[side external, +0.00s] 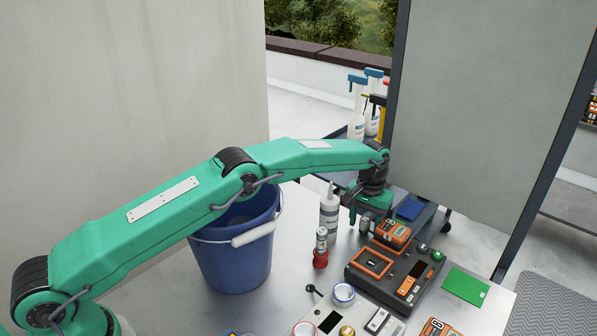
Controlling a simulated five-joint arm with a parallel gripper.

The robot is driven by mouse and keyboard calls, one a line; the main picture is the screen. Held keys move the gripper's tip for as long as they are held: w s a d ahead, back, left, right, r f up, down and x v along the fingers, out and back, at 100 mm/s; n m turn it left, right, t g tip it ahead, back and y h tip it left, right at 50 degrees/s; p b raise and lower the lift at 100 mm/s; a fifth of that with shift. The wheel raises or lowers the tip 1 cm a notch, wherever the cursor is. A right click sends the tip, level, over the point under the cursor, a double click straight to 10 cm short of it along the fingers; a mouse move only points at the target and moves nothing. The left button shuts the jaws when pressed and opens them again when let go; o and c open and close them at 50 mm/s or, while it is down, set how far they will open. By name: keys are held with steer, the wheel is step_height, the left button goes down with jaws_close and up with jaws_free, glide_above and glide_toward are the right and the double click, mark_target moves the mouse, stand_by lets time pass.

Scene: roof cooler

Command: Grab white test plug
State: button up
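My gripper (367,212) hangs at the end of my green arm, pointing down over the far part of the metal table, just left of an orange-and-black device. A small grey cylinder (364,225) shows right under or between the fingers; I cannot tell whether they touch it. I cannot surely make out the white test plug. A small whitish oblong piece (377,320) lies at the front of the table, well apart from my gripper, but I cannot tell whether it is the plug.
A blue bucket (235,262) stands under my arm. A white cartridge (329,215) and a red-based can (321,250) stand left of my gripper. A black-and-orange unit (370,263) and a green card (465,286) lie to the right.

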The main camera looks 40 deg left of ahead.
mark_target(365, 219)
steer(key=c, duration=1)
steer(key=shift+r, duration=0.1)
steer(key=shift+r, duration=4.95)
